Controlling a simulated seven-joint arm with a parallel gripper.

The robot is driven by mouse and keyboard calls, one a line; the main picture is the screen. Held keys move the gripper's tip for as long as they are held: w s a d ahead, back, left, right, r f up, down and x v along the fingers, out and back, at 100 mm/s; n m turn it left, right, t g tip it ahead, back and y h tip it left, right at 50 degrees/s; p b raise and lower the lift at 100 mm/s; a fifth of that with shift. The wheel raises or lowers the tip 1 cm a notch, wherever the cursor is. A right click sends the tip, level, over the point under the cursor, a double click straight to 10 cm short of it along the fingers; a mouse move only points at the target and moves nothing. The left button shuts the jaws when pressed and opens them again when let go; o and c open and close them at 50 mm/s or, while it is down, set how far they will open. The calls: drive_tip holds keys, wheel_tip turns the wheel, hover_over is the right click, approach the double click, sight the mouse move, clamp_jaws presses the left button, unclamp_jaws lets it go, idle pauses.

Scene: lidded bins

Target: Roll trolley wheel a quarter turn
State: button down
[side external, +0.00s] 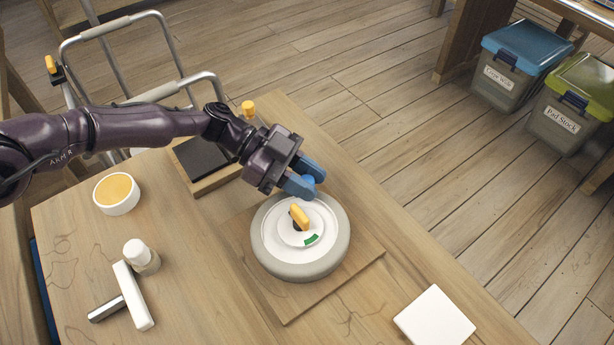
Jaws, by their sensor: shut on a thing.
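The trolley wheel (335,253) lies flat on a square wooden board (362,266). It has a grey tyre, a white face, a yellow lever (299,216) at its hub and a green mark (311,240) on the near side of the face. My gripper (308,179) is at the far edge of the wheel, with its blue fingers pointing to the right.
A metal trolley frame (125,22) stands behind. Lidded bins (508,72) stand on the floor.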

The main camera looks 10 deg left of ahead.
drive_tip(key=c, duration=0.9)
unclamp_jaws()
drive_tip(key=shift+a+r, duration=0.1)
drive_tip(key=v, duration=1.2)
drive_tip(key=shift+a, duration=0.3)
drive_tip(key=shift+w+r, duration=0.1)
